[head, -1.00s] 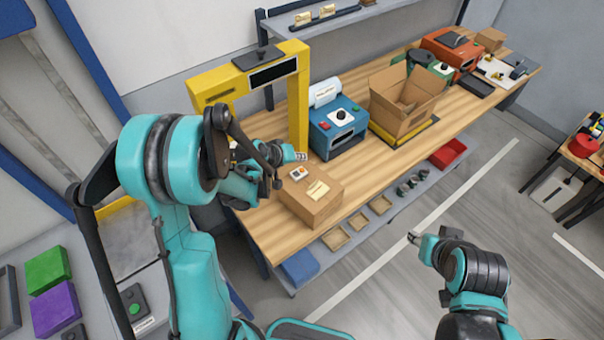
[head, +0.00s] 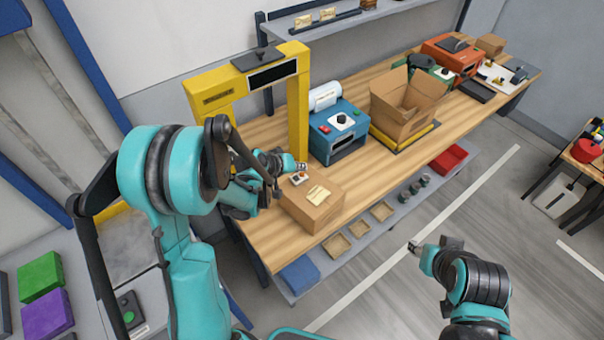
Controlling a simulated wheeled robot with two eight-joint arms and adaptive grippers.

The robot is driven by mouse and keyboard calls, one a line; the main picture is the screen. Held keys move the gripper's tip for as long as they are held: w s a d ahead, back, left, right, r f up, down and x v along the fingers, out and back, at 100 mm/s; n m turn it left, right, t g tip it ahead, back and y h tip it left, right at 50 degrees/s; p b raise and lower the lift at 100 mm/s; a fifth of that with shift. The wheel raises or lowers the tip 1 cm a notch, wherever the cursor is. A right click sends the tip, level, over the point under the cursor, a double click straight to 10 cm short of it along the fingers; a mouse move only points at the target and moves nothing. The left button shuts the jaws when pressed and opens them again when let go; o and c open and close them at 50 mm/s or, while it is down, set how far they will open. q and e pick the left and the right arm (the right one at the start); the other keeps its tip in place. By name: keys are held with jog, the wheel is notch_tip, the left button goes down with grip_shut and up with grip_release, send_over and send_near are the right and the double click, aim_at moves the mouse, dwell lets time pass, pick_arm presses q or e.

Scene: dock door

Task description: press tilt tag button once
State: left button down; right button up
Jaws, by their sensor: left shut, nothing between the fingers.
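A closed brown box (head: 313,208) sits on the wooden bench, near its left end. On its top are a small white tilt tag (head: 298,178) with an orange-red spot and a cream label (head: 319,195). My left gripper (head: 301,168) is shut and empty, with its tip right at the far edge of the tag. I cannot tell whether it touches the tag or hovers just above; the tip partly covers that area. My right gripper (head: 413,246) is over the floor in front of the bench, far from the box; its fingers are too small to read.
A yellow arch (head: 297,110) stands on the bench behind my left gripper. A blue printer-like machine (head: 338,132) and an open carton (head: 401,106) stand to the right. The lower shelf holds small trays (head: 336,244) and a red bin (head: 449,158). Bare bench top lies around the box.

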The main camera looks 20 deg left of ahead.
aim_at(300, 176)
dwell(0.7)
pick_arm(q)
jog(key=shift+f+b, duration=0.4)
jog(key=shift+b, duration=0.15)
jog(key=shift+f+b, duration=0.4)
jog(key=shift+b, duration=0.05)
dwell(0.4)
jog(key=shift+r, duration=0.15)
jog(key=shift+r+p, duration=0.5)
jog(key=shift+r, duration=0.15)
jog(key=shift+r, duration=0.1)
notch_tip(300, 176, up, 5)
jog(key=p, duration=0.3)
dwell(0.4)
dwell(0.6)
